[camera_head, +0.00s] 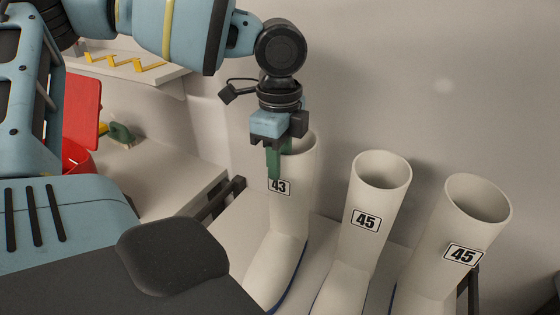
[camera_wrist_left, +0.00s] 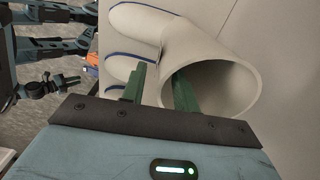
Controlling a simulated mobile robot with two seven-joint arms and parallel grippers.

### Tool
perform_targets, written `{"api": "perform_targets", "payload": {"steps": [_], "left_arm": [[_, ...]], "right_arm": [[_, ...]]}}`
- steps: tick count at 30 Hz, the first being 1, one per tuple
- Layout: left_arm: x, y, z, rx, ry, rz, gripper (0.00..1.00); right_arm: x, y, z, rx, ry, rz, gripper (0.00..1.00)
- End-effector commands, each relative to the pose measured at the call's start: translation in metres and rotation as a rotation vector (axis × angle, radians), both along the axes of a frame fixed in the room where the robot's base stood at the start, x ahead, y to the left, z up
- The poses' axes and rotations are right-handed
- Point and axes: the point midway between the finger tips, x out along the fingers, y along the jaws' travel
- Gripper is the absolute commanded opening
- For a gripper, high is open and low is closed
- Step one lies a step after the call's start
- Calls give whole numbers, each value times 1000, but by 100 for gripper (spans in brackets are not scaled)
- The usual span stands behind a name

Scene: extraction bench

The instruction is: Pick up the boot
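A white boot labelled 43 (camera_head: 291,215) stands upright at the left of a row of boots. My left gripper (camera_head: 280,165) points down at its top rim. In the left wrist view the boot's open top (camera_wrist_left: 222,88) faces the camera. The two green fingers of my left gripper (camera_wrist_left: 160,90) are apart, one outside the shaft and one at the opening, with the near wall between them. I see no clear grip on the wall. Parts of my right arm (camera_wrist_left: 45,85) show small at the left of the wrist view; its finger state is unclear.
Two white boots labelled 45 stand close by, one in the middle (camera_head: 369,215) and one at the right (camera_head: 458,240). A wall rises behind them. A bench (camera_head: 165,180), a red container (camera_head: 75,157) and a shelf with yellow items (camera_head: 115,66) are at the left.

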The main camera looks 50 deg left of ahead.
Motion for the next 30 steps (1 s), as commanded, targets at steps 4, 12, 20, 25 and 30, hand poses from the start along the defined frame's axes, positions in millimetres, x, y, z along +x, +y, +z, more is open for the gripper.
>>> {"api": "perform_targets", "payload": {"steps": [4,12,20,25,30], "left_arm": [[0,0,0,0,0,0,30],[0,0,-3,0,1,0,30],[0,0,-5,0,0,0,30],[0,0,-5,0,0,0,30],[0,0,-5,0,0,0,8]], "right_arm": [[-2,0,-2,0,6,0,26],[-8,0,-3,-1,16,0,26],[-8,0,-3,-1,17,0,26],[-7,0,-2,0,13,0,26],[-3,0,0,0,5,0,26]]}}
